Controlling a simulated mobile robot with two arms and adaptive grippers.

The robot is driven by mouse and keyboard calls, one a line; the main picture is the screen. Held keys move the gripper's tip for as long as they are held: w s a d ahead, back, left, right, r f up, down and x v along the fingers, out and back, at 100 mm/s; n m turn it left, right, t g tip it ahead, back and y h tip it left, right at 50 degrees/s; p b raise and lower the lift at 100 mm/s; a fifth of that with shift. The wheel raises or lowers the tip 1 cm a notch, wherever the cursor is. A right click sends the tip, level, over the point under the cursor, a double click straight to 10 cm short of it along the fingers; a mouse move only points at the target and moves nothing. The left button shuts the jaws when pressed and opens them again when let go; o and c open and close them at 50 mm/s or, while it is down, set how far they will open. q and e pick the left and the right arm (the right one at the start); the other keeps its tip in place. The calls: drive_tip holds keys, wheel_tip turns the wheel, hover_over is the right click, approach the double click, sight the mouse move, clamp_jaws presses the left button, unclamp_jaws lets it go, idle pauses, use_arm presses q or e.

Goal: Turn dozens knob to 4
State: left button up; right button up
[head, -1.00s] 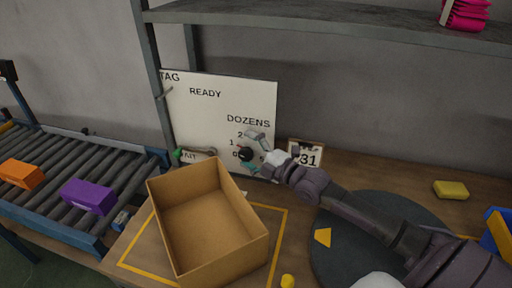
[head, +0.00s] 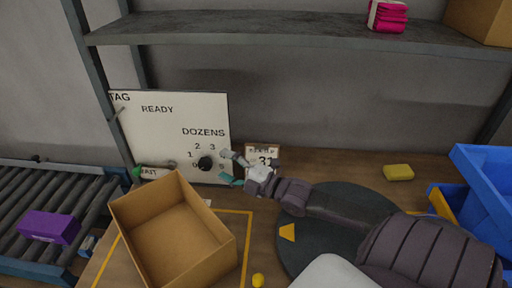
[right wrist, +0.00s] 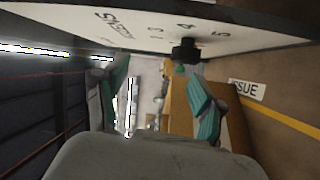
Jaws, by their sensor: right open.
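The white panel (head: 165,125) stands at the back of the bench with the words TAG, READY and DOZENS. Its black dozens knob (head: 205,163) sits below the DOZENS label, with digits around it. I cannot make out where the knob points. My right gripper (head: 232,168) is just right of the knob, open and empty, with its fingers toward the panel. In the right wrist view the knob (right wrist: 186,50) shows beyond the open fingers (right wrist: 160,97), apart from them, near the printed 4. My left gripper is not in view.
An open cardboard box (head: 175,235) stands in front of the panel. A number card (head: 262,157) is right of the gripper. A dark round turntable (head: 290,255) lies under my right arm. A yellow block (head: 398,172) and a blue bin (head: 485,190) are farther right. A shelf (head: 270,28) hangs above.

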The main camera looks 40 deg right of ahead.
drive_tip(key=p+v, duration=0.4)
drive_tip(key=v, duration=0.4)
drive_tip(key=shift+s+d+f+p, duration=0.15)
drive_tip(key=shift+s+d+p, duration=0.05)
drive_tip(key=shift+s+p, duration=0.15)
idle(0.4)
idle(0.4)
drive_tip(key=shift+p, duration=0.35)
